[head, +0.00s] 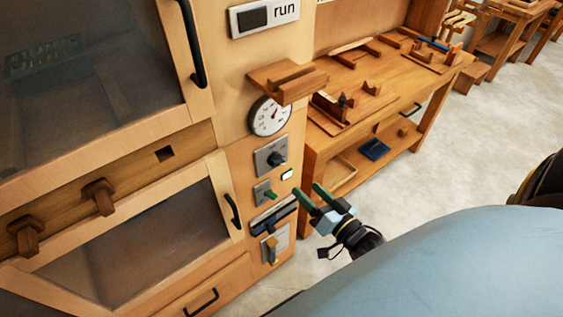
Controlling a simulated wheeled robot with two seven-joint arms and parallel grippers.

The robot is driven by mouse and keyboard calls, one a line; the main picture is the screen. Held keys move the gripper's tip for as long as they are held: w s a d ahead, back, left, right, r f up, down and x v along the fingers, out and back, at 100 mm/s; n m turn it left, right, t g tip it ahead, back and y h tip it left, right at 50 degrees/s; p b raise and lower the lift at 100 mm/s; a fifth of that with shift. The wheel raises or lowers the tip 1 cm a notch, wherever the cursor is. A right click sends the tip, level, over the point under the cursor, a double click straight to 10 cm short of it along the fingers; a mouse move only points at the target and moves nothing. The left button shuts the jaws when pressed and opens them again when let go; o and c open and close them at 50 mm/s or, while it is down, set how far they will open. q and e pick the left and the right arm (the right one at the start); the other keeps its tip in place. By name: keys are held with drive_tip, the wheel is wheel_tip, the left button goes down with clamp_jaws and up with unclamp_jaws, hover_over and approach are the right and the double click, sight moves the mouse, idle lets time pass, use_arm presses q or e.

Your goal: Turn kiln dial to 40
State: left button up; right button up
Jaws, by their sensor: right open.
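The kiln's control column holds a round white gauge (268,117) with a dark needle; its numbers are too small to read. Below it is a black rotary knob (278,158) on a grey plate. I cannot tell which setting it points to. My right gripper (307,188), with green fingers, is open and empty. In the picture it is below and to the right of the knob, apart from it. My left gripper is not in view.
Below the knob are a green switch (271,196), a lit green indicator (287,175), a dark slot panel (273,216) and a yellow-handled lever (271,250). A wooden shelf (287,79) juts out above the gauge. A workbench (318,138) stands at right.

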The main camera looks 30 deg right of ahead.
sight(280, 163)
drive_tip(key=w, duration=0.8)
drive_tip(key=w+a, duration=0.1)
drive_tip(key=w, duration=0.3)
drive_tip(key=shift+w+f, duration=0.1)
drive_tip(key=shift+c, duration=0.3)
drive_tip(key=c, duration=0.9)
